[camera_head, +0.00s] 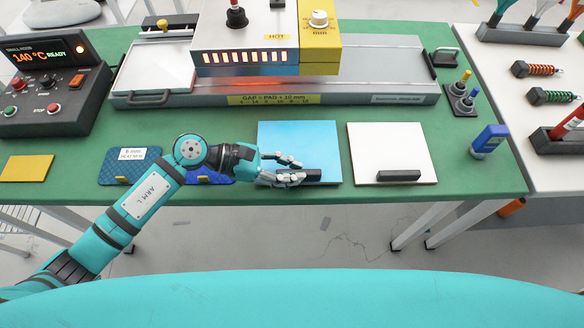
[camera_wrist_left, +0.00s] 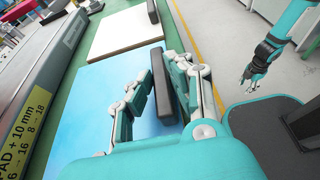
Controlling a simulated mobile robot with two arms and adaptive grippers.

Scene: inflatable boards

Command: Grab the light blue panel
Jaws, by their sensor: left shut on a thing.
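The light blue panel (camera_head: 300,142) lies flat on the green table, with a dark handle (camera_head: 313,175) near its front edge. My left gripper (camera_head: 290,171) reaches in from the left over the panel's front part, and its fingers are closed around the dark handle. In the left wrist view the handle (camera_wrist_left: 163,97) stands between the two fingers of the gripper (camera_wrist_left: 165,95), and the light blue panel (camera_wrist_left: 85,115) spreads beneath. My right gripper is not in the head view; in the left wrist view an arm with a gripper (camera_wrist_left: 250,78) hangs at the upper right.
A white panel (camera_head: 388,150) with a dark handle lies just right of the blue one. Blue pads (camera_head: 130,165) and a yellow plate (camera_head: 27,168) lie to the left. A heating machine (camera_head: 270,90) stands behind. A blue bottle (camera_head: 489,140) stands at the right.

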